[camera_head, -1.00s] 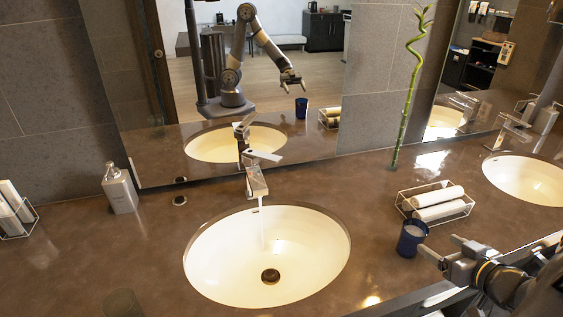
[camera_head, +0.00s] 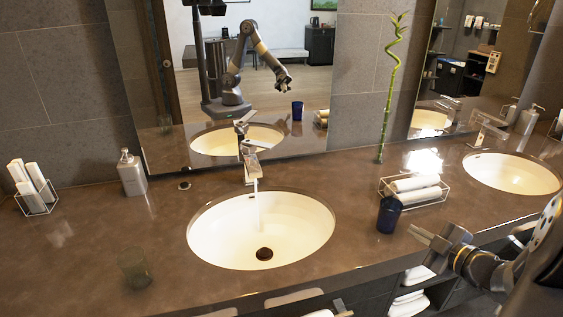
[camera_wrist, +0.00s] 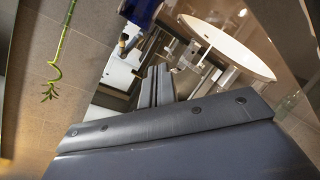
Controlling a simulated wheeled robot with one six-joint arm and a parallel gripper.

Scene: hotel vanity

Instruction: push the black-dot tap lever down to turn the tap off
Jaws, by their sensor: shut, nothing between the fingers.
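The chrome tap (camera_head: 252,170) stands behind the near white sink (camera_head: 213,255), with its flat lever (camera_head: 260,143) on top, apparently raised. A thin stream of water (camera_head: 257,208) runs from the tap into the sink. A black dot on the lever is too small to make out. My gripper (camera_head: 417,236) is at the right, near the counter's front edge, well away from the tap and beside the dark blue cup. Its fingers are together and empty; they also show in the wrist view (camera_wrist: 158,88).
The dark blue cup (camera_head: 389,214) and a wire rack of rolled towels (camera_head: 414,190) stand between my gripper and the tap's side. A second sink (camera_head: 513,172) is at the right. A soap bottle (camera_head: 132,174) and a glass (camera_head: 134,268) stand left. A mirror (camera_head: 245,70) is behind the tap.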

